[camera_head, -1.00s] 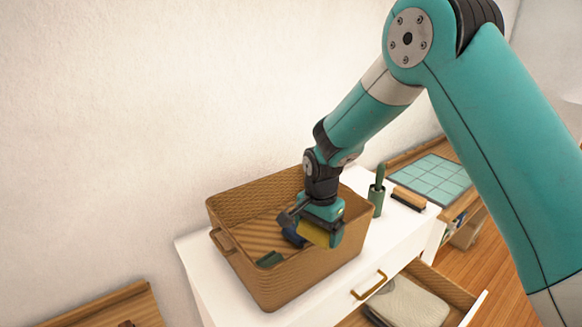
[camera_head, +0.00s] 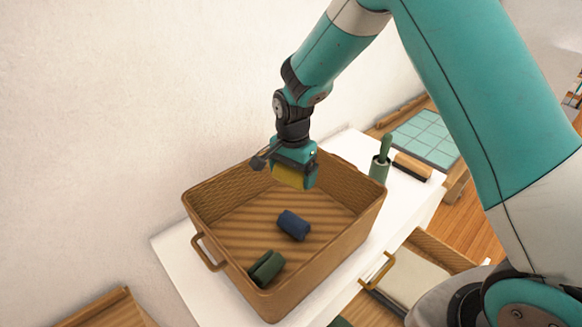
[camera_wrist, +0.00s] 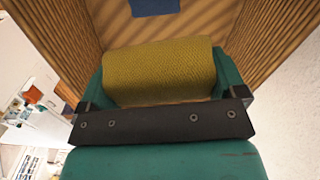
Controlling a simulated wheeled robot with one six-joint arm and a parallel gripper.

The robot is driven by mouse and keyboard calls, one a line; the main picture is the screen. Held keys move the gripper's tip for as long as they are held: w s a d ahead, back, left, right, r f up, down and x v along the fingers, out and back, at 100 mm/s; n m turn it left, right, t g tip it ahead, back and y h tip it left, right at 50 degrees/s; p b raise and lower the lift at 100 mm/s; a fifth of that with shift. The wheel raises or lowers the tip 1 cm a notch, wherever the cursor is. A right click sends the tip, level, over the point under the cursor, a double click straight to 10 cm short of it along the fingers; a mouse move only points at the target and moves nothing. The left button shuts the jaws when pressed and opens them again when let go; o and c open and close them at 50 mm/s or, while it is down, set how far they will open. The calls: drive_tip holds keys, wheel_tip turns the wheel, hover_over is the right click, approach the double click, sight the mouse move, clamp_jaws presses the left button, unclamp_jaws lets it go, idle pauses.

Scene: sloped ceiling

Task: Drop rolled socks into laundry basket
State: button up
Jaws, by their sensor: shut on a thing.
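The laundry basket (camera_head: 215,200) is a brown woven box with open top and side handles, on a white dresser. A blue rolled sock (camera_head: 293,225) lies on its floor near the middle, and a green rolled sock (camera_head: 266,268) lies near its front left corner. My gripper (camera_head: 293,178) is over the back part of the basket, shut on a mustard yellow rolled sock (camera_wrist: 160,70). The yellow sock also shows below the gripper in the head view (camera_head: 290,178). In the wrist view the blue sock (camera_wrist: 155,7) shows at the top edge, apart from the yellow one.
The white dresser top (camera_head: 170,250) surrounds the basket. A green holder with a handle (camera_head: 380,165) and a wooden brush (camera_head: 412,167) stand to its right. An open drawer (camera_head: 430,258) with folded grey cloth juts out at the lower right. The wall is close behind.

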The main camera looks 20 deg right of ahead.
wheel_tip(320, 180, down, 5)
drive_tip(key=b, duration=0.3)
drive_tip(key=o, duration=0.6)
drive_tip(key=shift+r, duration=0.1)
wheel_tip(320, 180, up, 17)
drive_tip(key=b, duration=0.5)
drive_tip(key=shift+r, duration=0.2)
drive_tip(key=shift+s, duration=0.15)
drive_tip(key=s+a+f+n+y+b, duration=0.1)
drive_tip(key=s+f+n+b, duration=0.1)
drive_tip(key=s+n, duration=0.4)
drive_tip(key=s+a+f+n+y+b, duration=0.1)
drive_tip(key=s+n, duration=0.5)
drive_tip(key=s, duration=0.6)
drive_tip(key=s+a+f+n+y+b, duration=0.2)
drive_tip(key=s+n, duration=0.4)
drive_tip(key=s, duration=0.3)
drive_tip(key=shift+s+a+f+b, duration=0.2)
drive_tip(key=shift+f+b, duration=0.1)
drive_tip(key=shift+f, duration=0.3)
drive_tip(key=shift+s+a+f+b, duration=0.2)
drive_tip(key=shift+f+b, duration=0.1)
drive_tip(key=shift+f, duration=0.25)
